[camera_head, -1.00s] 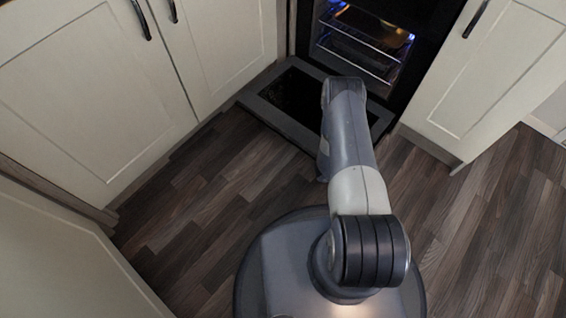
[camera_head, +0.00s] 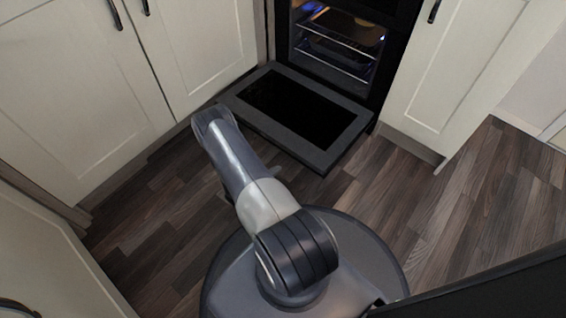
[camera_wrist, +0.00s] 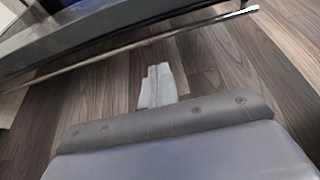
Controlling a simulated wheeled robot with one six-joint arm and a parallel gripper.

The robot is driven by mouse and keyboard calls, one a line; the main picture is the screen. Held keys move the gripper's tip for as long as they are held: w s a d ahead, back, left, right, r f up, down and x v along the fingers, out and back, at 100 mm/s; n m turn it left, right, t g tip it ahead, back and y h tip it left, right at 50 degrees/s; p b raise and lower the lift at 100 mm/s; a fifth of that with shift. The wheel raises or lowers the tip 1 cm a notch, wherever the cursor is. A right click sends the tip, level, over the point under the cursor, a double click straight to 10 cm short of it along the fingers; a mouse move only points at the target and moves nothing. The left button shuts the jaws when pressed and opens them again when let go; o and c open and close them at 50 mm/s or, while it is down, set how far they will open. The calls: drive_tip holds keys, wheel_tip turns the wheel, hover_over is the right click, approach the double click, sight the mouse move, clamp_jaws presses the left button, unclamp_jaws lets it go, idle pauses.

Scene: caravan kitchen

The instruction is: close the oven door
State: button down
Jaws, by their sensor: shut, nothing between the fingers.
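The oven door (camera_head: 300,108) is a dark glass panel in a grey frame. It is folded down, low above the floor in front of the lit oven (camera_head: 340,45). In the wrist view the door's edge (camera_wrist: 90,32) crosses the top, with a thin metal bar (camera_wrist: 130,47), probably its handle, along it. My gripper (camera_wrist: 157,80) is shut and empty, over the floor on the near side of the bar and apart from it in the picture. In the head view my arm reaches to the left of the door, and my fingers are hidden.
White cabinets (camera_head: 80,80) stand close on the left, and another white cabinet (camera_head: 455,65) stands right of the oven. The wooden floor (camera_head: 430,220) is clear at the right. A dark edge cuts across the bottom right corner of the head view.

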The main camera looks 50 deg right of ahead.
drive_tip(key=b+x, duration=0.1)
drive_tip(key=x, duration=0.2)
drive_tip(key=f+b+x, duration=0.1)
drive_tip(key=x, duration=0.3)
drive_tip(key=shift+w+b, duration=0.1)
drive_tip(key=shift+b, duration=0.3)
drive_tip(key=shift+a+r, duration=0.15)
drive_tip(key=shift+r, duration=2.1)
drive_tip(key=shift+r, duration=0.1)
